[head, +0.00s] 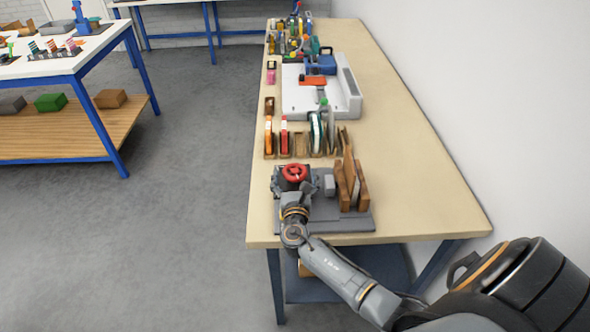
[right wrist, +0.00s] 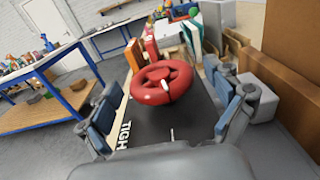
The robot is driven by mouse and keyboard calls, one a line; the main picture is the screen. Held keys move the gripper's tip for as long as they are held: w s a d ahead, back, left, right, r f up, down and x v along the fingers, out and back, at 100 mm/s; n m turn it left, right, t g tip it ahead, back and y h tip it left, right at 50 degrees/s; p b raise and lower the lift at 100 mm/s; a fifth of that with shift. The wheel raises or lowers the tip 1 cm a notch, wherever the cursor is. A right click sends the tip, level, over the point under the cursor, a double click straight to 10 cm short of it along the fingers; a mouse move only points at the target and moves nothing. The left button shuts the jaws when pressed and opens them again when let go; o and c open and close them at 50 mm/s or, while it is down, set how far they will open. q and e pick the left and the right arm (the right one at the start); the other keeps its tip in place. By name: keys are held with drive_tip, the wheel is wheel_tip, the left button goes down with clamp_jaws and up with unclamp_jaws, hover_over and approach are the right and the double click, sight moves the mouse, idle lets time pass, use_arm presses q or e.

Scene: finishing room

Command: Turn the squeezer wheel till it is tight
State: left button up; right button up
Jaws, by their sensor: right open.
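The red squeezer wheel (head: 294,172) stands near the front left of the tan workbench, at the left edge of a grey base plate (head: 345,225). My right gripper (head: 295,185) is at the wheel. In the right wrist view its two fingers (right wrist: 168,108) are spread wide on either side of the wheel, apart from it. The head view hides part of the wheel's mount behind my gripper. My left gripper is not seen.
Brown wooden blocks (head: 350,182) stand right of the wheel, with a small grey block (head: 329,185) between. Behind are upright coloured pieces in a rack (head: 300,145) and a white machine tray (head: 344,98). The bench's right side (head: 420,190) is clear.

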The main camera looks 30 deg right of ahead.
drive_tip(key=shift+w+d, duration=0.4)
drive_tip(key=shift+w, duration=0.15)
drive_tip(key=c, duration=1.2)
drive_tip(key=o, duration=1.2)
